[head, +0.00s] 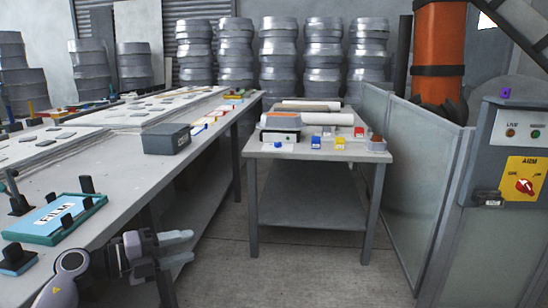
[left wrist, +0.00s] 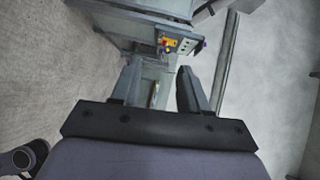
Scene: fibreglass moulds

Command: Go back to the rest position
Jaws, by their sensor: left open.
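My left gripper (head: 176,246) is at the lower left of the head view, beside the front edge of the long grey workbench (head: 130,200). Its two fingers are apart and nothing shows between them. In the left wrist view its fingers (left wrist: 160,90) also stand apart, with the floor and grey furniture beyond. My right gripper is in neither view.
A teal frame marked FILM (head: 55,219) and a dark grey box (head: 166,139) lie on the workbench. A smaller grey table (head: 315,152) with rolls and small coloured blocks stands ahead. A control panel (head: 520,155) and fence panels (head: 415,165) stand right. Floor between is clear.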

